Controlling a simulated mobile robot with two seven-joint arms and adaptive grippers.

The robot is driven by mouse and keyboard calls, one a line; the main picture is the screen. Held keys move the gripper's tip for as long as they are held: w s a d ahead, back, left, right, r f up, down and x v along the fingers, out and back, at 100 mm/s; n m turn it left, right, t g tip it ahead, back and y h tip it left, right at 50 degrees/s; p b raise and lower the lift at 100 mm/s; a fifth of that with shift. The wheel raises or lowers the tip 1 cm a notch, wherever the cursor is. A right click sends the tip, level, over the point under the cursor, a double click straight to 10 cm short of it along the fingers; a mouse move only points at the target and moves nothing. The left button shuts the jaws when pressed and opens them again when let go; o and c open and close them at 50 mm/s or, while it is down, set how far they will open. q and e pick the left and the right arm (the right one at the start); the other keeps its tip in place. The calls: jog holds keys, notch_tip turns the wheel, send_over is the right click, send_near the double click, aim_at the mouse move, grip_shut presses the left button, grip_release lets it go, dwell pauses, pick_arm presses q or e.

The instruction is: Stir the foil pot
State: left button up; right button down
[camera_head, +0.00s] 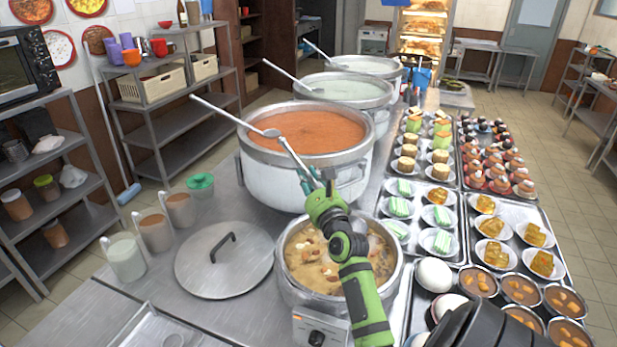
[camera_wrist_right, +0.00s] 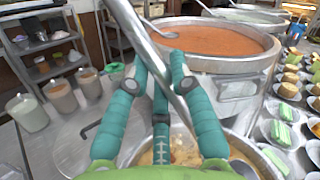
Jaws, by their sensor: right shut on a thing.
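A small metal pot (camera_head: 287,279) with chunky brown stew stands on a cooker at the front; no label shows whether it is the foil pot. My right gripper (camera_head: 309,181) is above its back edge, shut on a long metal ladle handle. The handle (camera_wrist_right: 150,45) runs between its teal fingers in the wrist view. It slopes down toward the stew (camera_wrist_right: 185,150), where a dark, rounded piece shows by the rim; I cannot tell for sure that it is the ladle's bowl. In the head view my arm hides part of the stew. My left gripper is not in view.
A large pot of orange congee (camera_head: 305,132) stands just behind, with another ladle (camera_head: 230,116) across its rim. Two pale-filled pots (camera_head: 345,90) (camera_head: 366,66) stand farther back. Trays of food dishes (camera_head: 520,219) fill the right.

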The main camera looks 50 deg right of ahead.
notch_tip(320, 180, down, 14)
jog(key=b, duration=1.2)
